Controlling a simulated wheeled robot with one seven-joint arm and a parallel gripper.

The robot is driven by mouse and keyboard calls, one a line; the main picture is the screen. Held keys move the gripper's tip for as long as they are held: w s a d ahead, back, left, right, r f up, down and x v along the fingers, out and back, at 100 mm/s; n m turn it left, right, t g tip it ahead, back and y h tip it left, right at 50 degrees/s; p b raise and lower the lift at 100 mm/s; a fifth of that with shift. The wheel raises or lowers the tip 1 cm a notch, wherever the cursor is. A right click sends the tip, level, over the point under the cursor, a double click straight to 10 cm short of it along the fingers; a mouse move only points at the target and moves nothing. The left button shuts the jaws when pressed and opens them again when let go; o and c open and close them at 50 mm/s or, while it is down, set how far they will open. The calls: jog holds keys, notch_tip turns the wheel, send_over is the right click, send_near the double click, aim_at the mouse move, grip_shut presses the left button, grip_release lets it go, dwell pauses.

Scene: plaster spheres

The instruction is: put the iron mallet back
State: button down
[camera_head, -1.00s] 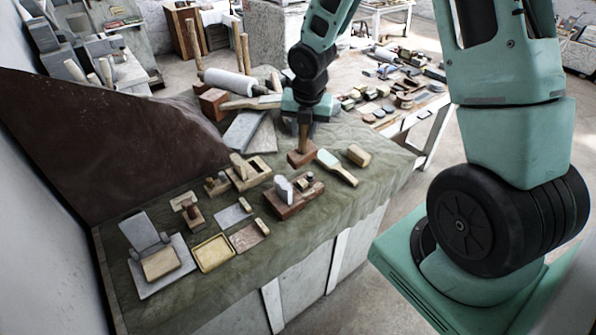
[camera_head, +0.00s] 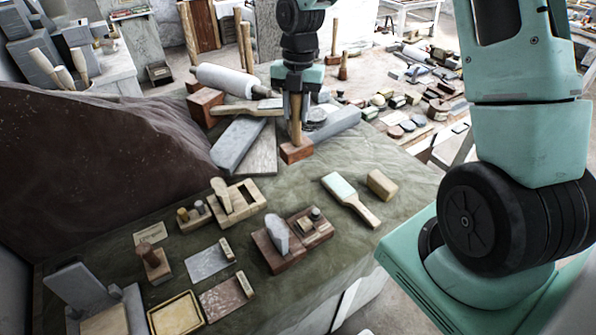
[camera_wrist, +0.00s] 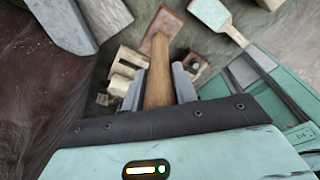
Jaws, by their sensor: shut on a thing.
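A mallet (camera_head: 297,151) with a pale wooden handle and a reddish-brown block head hangs head down from my gripper (camera_head: 297,98). I cannot tell from its colour whether the head is iron. In the wrist view, the two grey fingers of my gripper (camera_wrist: 159,88) are shut on the handle, and the mallet head (camera_wrist: 162,27) shows beyond them. In the head view, the mallet head is near the right ends of the grey slabs on the cloth-covered table (camera_head: 370,152). I cannot tell whether it touches the cloth.
Grey slabs (camera_head: 238,145) and a roller (camera_head: 232,80) lie left of the mallet. A green-faced paddle (camera_head: 345,190) and a wooden block (camera_head: 382,184) lie in front to the right. Wooden tools and a plane-like block (camera_head: 236,203) fill the front. Bare cloth lies between.

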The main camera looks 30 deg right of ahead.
aim_at(295, 141)
jog(key=shift+w+f, duration=0.15)
jog(key=shift+w, duration=0.15)
jog(key=shift+f, duration=0.4)
jog(key=shift+f+p, duration=1.7)
jog(key=shift+f, duration=2.8)
jog(key=c, duration=1.1)
grip_release()
